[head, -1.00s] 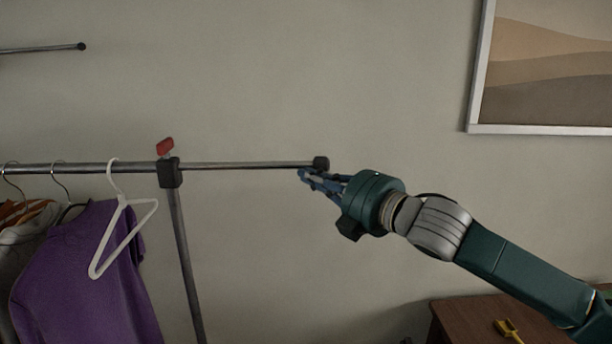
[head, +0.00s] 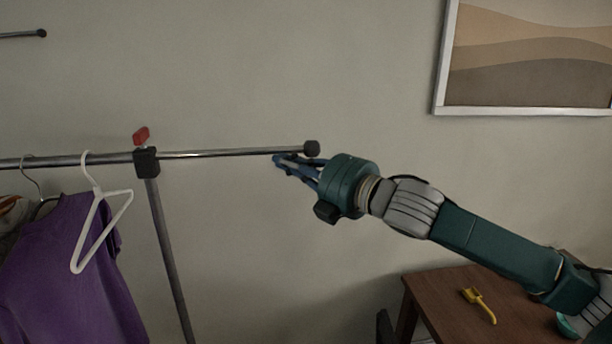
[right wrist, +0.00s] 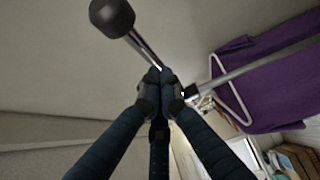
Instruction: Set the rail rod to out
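The rail rod (head: 230,153) is a thin shiny bar with a dark end knob (head: 311,148). It sticks out to the right from a black clamp (head: 146,162) with a red lever (head: 141,136). My right gripper (head: 278,158) has its blue fingertips at or just under the rod, a little left of the knob; contact is unclear. In the right wrist view the fingertips (right wrist: 160,78) converge where the rod (right wrist: 142,48) passes out of sight; the knob (right wrist: 112,17) is clear of them. Whether they grip the rod cannot be told. My left gripper is not in view.
A white hanger (head: 103,222) and a purple garment (head: 65,265) hang on the rail (head: 60,160) at left. A post (head: 170,260) stands below the clamp. A brown table (head: 435,295) with a yellow tool (head: 480,304) is at lower right. The wall behind is bare below the framed picture (head: 530,60).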

